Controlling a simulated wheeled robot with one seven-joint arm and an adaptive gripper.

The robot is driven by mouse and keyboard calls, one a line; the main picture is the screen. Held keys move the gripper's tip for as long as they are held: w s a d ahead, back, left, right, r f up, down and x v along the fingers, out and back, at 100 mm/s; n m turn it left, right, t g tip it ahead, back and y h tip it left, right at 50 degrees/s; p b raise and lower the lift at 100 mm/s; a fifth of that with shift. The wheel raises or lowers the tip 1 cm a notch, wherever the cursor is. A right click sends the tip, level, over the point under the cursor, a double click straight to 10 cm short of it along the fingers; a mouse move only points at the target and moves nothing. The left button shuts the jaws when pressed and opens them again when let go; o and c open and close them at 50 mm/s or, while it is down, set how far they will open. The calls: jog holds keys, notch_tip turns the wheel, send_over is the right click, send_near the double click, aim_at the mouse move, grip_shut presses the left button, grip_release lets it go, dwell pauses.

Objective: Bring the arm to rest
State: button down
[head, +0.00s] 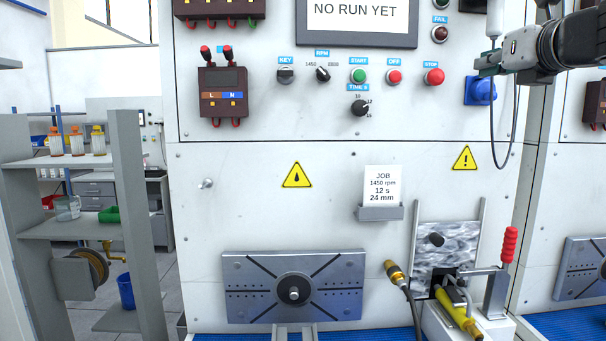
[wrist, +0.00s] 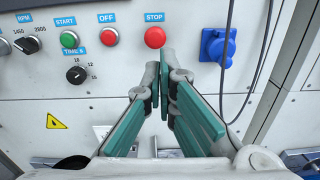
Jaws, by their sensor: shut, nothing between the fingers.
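My gripper (head: 487,64) is at the upper right of the head view, in front of the panel and above the blue socket (head: 480,90). Its green-padded fingers (wrist: 164,85) show in the wrist view, tips together and empty, pointing toward the panel just below the red STOP button (wrist: 155,37). I cannot tell whether the tips touch the panel. My dark wrist and forearm run off the right edge of the head view.
The panel carries the START button (head: 358,76), OFF button (head: 394,76) and time knob (head: 360,107). A cable (head: 505,150) hangs near my gripper. Below stand a slotted metal plate (head: 245,275) and a red-handled clamp (head: 509,245). Shelves (head: 60,161) stand at left.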

jog(key=s+a+f+m+g, duration=0.4)
jog(key=s+a+f+m, duration=0.1)
jog(key=s+f+m, duration=0.4)
jog(key=s+a+f+m+g, duration=0.5)
jog(key=s+f+m, duration=0.5)
jog(key=f+m, duration=0.4)
jog(key=s+a+f+m+g, duration=0.4)
jog(key=s+f+m, duration=0.6)
jog(key=f, duration=0.5)
jog(key=shift+a+f+m+g, duration=0.2)
jog(key=shift+a+m+g, duration=0.1)
jog(key=shift+a+m, duration=0.8)
jog(key=shift+d, duration=0.1)
